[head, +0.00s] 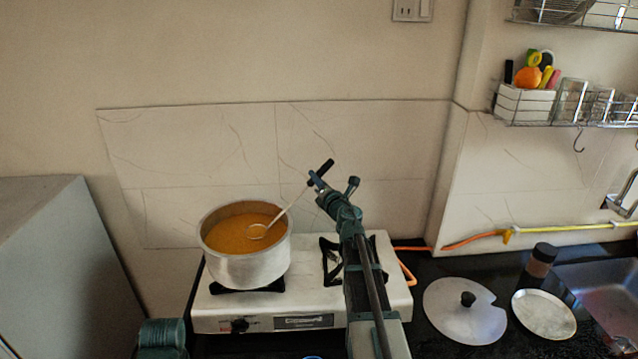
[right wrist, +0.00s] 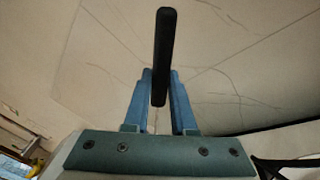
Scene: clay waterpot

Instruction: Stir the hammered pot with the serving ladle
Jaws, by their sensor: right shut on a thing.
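The hammered pot (head: 244,268) is a silvery metal pot with orange-brown liquid inside. It stands upright on the left burner of a white gas stove. The serving ladle (head: 286,210) has a pale metal shaft and a black handle end. Its round bowl lies in the liquid, and its shaft leans up to the right over the rim. My right gripper (head: 316,181) is shut on the ladle near the black handle, above and right of the pot. In the right wrist view the black handle (right wrist: 162,55) stands between the blue fingers. My left gripper cannot be made out.
The white stove (head: 262,317) has a bare right burner beneath my right arm. A lid (head: 452,318), a metal plate (head: 545,313) and a dark-capped jar (head: 541,262) are on the black counter at right. A grey cabinet (head: 60,270) stands at left.

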